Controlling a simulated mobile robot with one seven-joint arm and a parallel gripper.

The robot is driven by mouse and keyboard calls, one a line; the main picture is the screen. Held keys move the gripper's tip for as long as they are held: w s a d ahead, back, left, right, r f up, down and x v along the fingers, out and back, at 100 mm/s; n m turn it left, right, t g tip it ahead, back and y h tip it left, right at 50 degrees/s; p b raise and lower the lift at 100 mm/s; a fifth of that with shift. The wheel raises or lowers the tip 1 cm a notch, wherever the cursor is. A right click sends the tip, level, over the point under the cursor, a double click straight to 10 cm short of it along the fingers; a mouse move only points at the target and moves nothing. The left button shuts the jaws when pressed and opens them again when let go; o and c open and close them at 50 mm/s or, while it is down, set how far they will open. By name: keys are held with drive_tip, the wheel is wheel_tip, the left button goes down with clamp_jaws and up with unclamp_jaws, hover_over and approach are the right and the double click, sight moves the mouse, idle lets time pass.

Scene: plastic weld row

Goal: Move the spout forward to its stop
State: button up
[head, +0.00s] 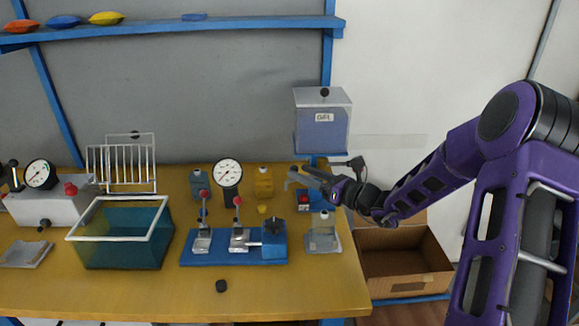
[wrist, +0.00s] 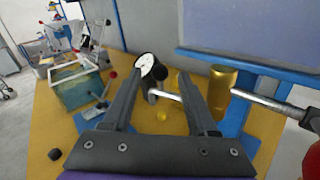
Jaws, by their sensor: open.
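My gripper (head: 312,174) is in front of the blue post below the gel tank (head: 322,122); its jaws are open. In the wrist view its two fingers (wrist: 160,108) stand apart, with a thin silver pipe (wrist: 166,95) showing between them. This pipe looks like the spout; its left end meets a dark piece (wrist: 153,97). Its right end passes behind the right finger, towards a gold cylinder (wrist: 222,88). I cannot tell whether either finger touches it. In the head view my gripper mostly hides this spot.
The table holds a teal bin (head: 122,235), a blue base with lever clamps (head: 234,250), a gauge (head: 228,173) and a yellow bottle (head: 264,182). A cardboard box (head: 403,262) stands right of the table. A silver rod (wrist: 268,100) and red ball (wrist: 312,162) lie right of my fingers.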

drive_tip(key=v, duration=1.1)
